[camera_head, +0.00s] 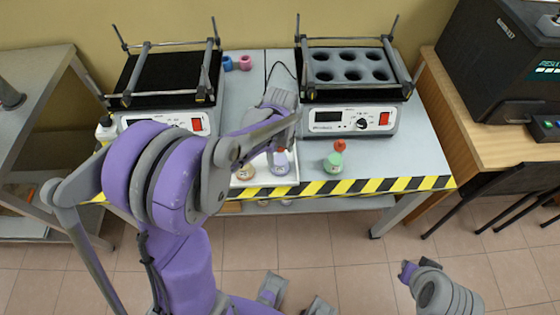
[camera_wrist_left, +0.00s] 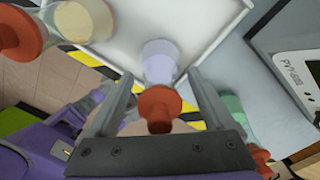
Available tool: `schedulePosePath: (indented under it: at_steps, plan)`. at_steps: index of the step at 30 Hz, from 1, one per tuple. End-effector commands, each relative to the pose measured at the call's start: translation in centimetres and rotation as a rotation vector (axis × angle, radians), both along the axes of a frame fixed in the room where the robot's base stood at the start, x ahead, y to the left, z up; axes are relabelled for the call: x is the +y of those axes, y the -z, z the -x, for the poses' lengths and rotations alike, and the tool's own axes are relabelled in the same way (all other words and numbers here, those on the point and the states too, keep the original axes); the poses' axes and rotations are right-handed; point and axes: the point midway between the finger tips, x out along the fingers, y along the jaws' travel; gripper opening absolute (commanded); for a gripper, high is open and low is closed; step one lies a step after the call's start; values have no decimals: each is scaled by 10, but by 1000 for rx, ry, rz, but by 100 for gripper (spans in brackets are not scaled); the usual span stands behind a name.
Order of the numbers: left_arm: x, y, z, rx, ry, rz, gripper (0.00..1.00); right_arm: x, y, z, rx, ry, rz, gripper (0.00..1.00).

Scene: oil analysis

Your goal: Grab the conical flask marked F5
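A flask with pale lavender contents (camera_head: 281,163) stands on the white tray at the table's front edge. In the left wrist view the same flask (camera_wrist_left: 160,60) shows clear glass and a red stopper (camera_wrist_left: 157,108). My left gripper (camera_wrist_left: 160,78) is open, with one finger on each side of this flask; I cannot tell whether they touch it. In the head view my left gripper (camera_head: 282,138) is above the flask and partly hides it. A green flask (camera_head: 333,161) with a red stopper stands to the right. An amber flask (camera_head: 245,172) stands to the left. No F5 mark is readable.
The white tray (camera_head: 270,190) sits by the yellow-black edge strip (camera_head: 380,185). Free tabletop (camera_head: 415,150) lies right of the green flask.

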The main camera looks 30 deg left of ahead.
Motion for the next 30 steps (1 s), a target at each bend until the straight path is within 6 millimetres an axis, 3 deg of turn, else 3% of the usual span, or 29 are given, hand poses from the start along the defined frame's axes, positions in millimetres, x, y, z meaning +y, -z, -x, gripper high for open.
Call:
schedulePosePath:
  at_steps: [1, 12, 14, 26, 30]
  plan:
    - [0, 0, 0, 0, 0, 0, 75, 0, 0, 0, 0, 0, 0, 0]
    - [0, 0, 0, 0, 0, 0, 8, 0, 0, 0, 0, 0, 0, 0]
    - [0, 0, 0, 0, 0, 0, 0, 0, 0, 0, 0, 0, 0, 0]
    - [0, -2, 0, 0, 0, 0, 0, 0, 0, 0, 0, 0, 0, 0]
    - [0, -17, 0, 0, 0, 0, 0, 0, -2, -1, -1, 0, 0, 0]
